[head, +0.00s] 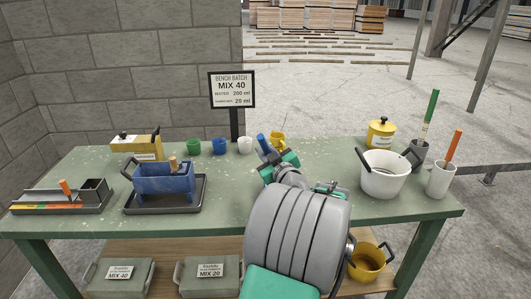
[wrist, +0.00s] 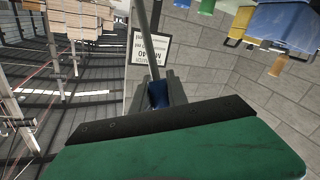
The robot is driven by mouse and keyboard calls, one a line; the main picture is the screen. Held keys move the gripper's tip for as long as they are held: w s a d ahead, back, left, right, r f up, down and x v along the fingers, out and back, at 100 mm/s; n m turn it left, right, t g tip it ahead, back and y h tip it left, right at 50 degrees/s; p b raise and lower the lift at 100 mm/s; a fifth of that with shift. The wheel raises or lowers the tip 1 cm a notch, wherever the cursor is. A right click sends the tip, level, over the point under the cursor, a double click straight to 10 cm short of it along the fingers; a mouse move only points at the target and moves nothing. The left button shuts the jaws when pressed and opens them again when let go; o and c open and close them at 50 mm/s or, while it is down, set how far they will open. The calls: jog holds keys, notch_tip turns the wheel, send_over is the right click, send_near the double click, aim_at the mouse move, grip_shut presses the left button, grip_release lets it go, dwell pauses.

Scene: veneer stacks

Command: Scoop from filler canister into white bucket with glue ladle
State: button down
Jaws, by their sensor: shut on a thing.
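My gripper (head: 268,155) is raised over the back middle of the bench, shut on a blue handle (head: 262,142). In the wrist view the fingers (wrist: 158,96) close around the blue grip, and a thin grey shaft (wrist: 154,42) runs up out of the frame. This looks like the glue ladle; its bowl is not visible. The white bucket (head: 384,181) with dark handles stands to the right of my arm; its inside shows no clear contents. A yellow lidded canister (head: 381,135) stands behind the bucket. Its label is too small to read, so I cannot tell if it holds filler.
Green (head: 193,147), blue (head: 219,147), white (head: 245,146) and yellow cups (head: 278,138) line the back edge. A blue trough (head: 163,181) and yellow box (head: 148,153) are left. Two pots with sticks (head: 439,181) stand right. A sign (head: 232,90) rises behind.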

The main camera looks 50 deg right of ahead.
aim_at(261, 138)
jog(key=shift+r, duration=0.1)
dwell(0.4)
notch_tip(261, 138, up, 9)
jog(key=p, duration=0.1)
jog(key=shift+p, duration=0.35)
dwell(0.5)
jog(key=shift+s, duration=0.1)
dwell(0.6)
